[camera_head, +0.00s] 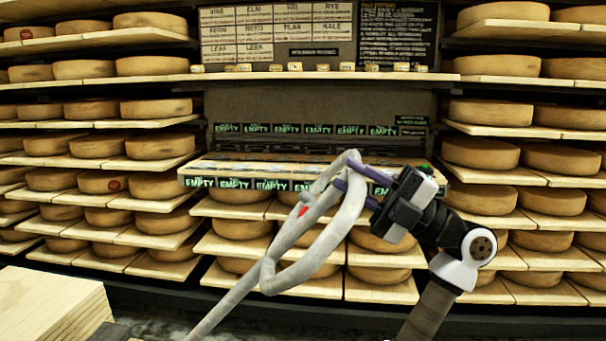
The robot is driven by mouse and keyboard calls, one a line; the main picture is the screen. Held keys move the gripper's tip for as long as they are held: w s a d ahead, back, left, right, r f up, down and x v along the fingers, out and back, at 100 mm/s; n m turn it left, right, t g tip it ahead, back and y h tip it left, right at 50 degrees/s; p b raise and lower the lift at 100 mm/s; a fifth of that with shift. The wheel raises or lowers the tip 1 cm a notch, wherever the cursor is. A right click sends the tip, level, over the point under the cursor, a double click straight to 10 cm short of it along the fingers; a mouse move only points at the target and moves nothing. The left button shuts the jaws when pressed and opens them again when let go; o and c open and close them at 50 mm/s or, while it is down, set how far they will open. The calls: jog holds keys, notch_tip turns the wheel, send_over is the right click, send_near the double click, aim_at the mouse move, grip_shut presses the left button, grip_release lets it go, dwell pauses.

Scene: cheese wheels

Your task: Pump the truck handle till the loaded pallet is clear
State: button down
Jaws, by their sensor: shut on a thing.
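The truck handle (285,238) is a pale grey tube that rises from the bottom edge and widens into a loop. It leans up to the right. A small red part (303,211) shows inside the loop. My gripper (350,184) comes from the right and is shut on the upper end of the handle's loop. Its body and purple fingers cover part of the loop there. The truck's body and forks are out of the picture. A stack of pale wooden boards (45,305) shows at the lower left; what lies under it is cut off, so I cannot see a pallet or its height.
Shelves full of cheese wheels (158,145) stand on both sides. A ledge with labels reading EMPTY (235,183) is behind the handle, close to it in the picture. Dark signboards (397,32) hang above. A little dark floor (160,322) shows at the bottom left.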

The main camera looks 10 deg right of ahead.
jog(key=shift+y, duration=0.4)
jog(key=b+v, duration=0.1)
jog(key=v, duration=0.2)
jog(key=b+v, duration=0.1)
jog(key=v, duration=0.1)
jog(key=shift+d+f, duration=0.1)
jog(key=shift+f, duration=0.55)
jog(key=c, duration=1.3)
grip_release()
jog(key=shift+o, duration=0.2)
jog(key=v, duration=1.3)
jog(key=shift+d+f, duration=0.2)
jog(key=shift+d, duration=0.1)
jog(key=shift+o, duration=0.3)
jog(key=shift+s+r, duration=0.1)
jog(key=shift+s, duration=0.05)
